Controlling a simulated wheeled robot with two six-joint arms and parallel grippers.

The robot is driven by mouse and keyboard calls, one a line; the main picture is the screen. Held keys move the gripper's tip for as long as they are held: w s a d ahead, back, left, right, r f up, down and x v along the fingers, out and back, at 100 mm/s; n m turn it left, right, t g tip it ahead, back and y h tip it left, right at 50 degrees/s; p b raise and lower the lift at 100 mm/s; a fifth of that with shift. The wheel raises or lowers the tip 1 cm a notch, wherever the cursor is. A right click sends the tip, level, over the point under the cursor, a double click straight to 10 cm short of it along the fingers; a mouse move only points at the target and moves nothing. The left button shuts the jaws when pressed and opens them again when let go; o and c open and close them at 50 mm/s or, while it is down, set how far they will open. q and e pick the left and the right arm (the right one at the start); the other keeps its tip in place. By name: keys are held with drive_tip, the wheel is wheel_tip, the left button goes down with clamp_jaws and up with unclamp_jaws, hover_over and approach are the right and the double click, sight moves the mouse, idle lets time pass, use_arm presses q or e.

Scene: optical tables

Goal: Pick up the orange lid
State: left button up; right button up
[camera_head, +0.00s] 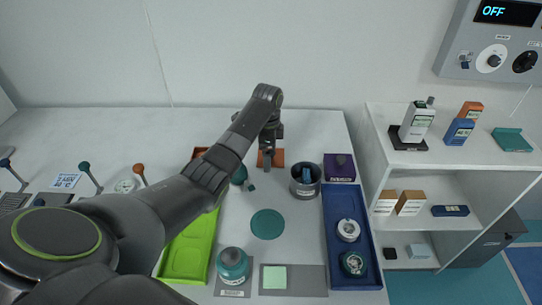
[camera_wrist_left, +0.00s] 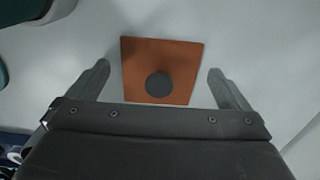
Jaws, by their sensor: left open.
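The orange lid (camera_wrist_left: 160,55) is a flat square plate with a round dark knob (camera_wrist_left: 158,85), seen in the left wrist view on a pale surface. It also shows in the head view (camera_head: 277,160), partly hidden behind my left gripper. My left gripper (camera_wrist_left: 158,70) is open and empty, with one finger on each side of the lid and a gap to both edges. In the head view my left gripper (camera_head: 269,152) points down over the lid. Whether the fingers touch the surface I cannot tell. My right gripper is not in view.
A dark cup (camera_head: 305,186) and a purple box (camera_head: 339,170) stand right of the lid. A blue tray (camera_head: 337,260) holds round items. A green tray (camera_head: 186,262), a teal jar (camera_head: 232,264) and a teal disc (camera_head: 267,224) are nearer. A white shelf (camera_head: 378,134) stands at right.

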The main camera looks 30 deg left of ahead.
use_arm(q)
drive_tip(key=c, duration=1)
